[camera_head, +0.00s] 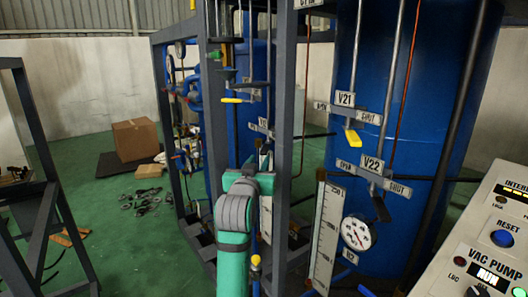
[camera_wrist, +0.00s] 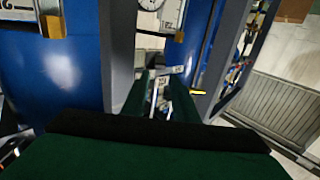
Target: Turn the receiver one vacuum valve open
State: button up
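No visible label reads receiver one, so I cannot tell which valve it is. In the head view, valve plate V21 (camera_head: 346,99) has a yellow handle (camera_head: 354,138) below it. Valve plate V22 (camera_head: 373,164) has a dark handle (camera_head: 381,208) hanging at a slant. Another valve plate (camera_head: 262,128), partly hidden by a frame post, is further back. My gripper (camera_wrist: 160,95) points into the frame at the left of these valves. In the wrist view its green fingers stand apart, with a small pale plate (camera_wrist: 172,70) seen between or beyond them. I cannot see contact.
Grey frame posts (camera_head: 283,130) stand close beside my arm. A round gauge (camera_head: 358,232) and a tall scale (camera_head: 327,235) are at the lower right. A control panel (camera_head: 490,240) fills the right edge. A cardboard box (camera_head: 135,138) and clutter lie on the green floor.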

aim_at(263, 153)
jog(key=w, duration=0.3)
jog(key=w+d, duration=0.1)
jog(key=w, duration=0.5)
jog(key=shift+w+d, duration=0.3)
jog(key=shift+w, duration=0.1)
grip_shut()
